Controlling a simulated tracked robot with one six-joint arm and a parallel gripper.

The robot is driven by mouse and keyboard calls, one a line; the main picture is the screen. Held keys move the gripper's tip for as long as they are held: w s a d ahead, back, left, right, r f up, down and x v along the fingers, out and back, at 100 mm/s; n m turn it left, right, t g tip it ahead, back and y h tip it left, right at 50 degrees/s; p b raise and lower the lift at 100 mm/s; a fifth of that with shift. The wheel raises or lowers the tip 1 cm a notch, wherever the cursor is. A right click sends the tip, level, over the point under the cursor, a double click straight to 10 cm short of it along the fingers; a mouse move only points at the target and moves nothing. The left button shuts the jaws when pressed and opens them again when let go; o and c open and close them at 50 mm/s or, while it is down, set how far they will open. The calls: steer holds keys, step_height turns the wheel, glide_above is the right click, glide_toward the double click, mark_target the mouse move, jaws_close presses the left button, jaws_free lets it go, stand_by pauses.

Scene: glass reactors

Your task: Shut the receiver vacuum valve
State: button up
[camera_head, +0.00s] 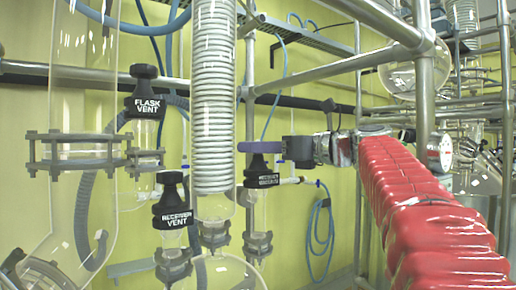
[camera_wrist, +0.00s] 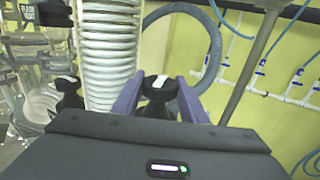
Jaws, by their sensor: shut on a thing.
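The receiver vacuum valve (camera_head: 262,177) is a black knob with a white-lettered black label, too small to read fully, on a glass fitting right of the coiled condenser. My gripper (camera_head: 258,148) has come in from the right, and its purple fingers are at the top of this knob. In the wrist view the valve knob (camera_wrist: 157,88), black with a white mark on top, sits between the two purple fingers of my gripper (camera_wrist: 158,96). The fingers are shut on the knob. Its lower part is hidden behind my gripper's body in that view.
The receiver vent valve (camera_head: 172,205) stands just left and lower, and the flask vent valve (camera_head: 145,95) is further left. The glass condenser with its white coil (camera_head: 213,100) is close beside my gripper. Metal rails (camera_head: 310,75) and a hanging blue hose (camera_head: 320,225) are nearby.

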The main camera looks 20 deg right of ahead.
steer(key=shift+a+m+t+h, duration=0.1)
steer(key=shift+m+t+h, duration=0.6)
steer(key=shift+m+h, duration=0.85)
steer(key=shift+a+m+t+h, duration=0.1)
steer(key=shift+m+t+h, duration=0.75)
steer(key=shift+h, duration=1.2)
steer(key=shift+d+f+m+h, duration=0.15)
steer(key=shift+m+h, duration=0.65)
steer(key=shift+h, duration=0.3)
steer(key=shift+m+h, duration=0.3)
steer(key=shift+h, duration=0.2)
steer(key=o, duration=0.9)
steer(key=shift+c, duration=0.2)
steer(key=shift+d+y, duration=0.15)
steer(key=shift+y, duration=0.35)
steer(key=shift+n+y, duration=0.4)
steer(key=shift+n, duration=0.2)
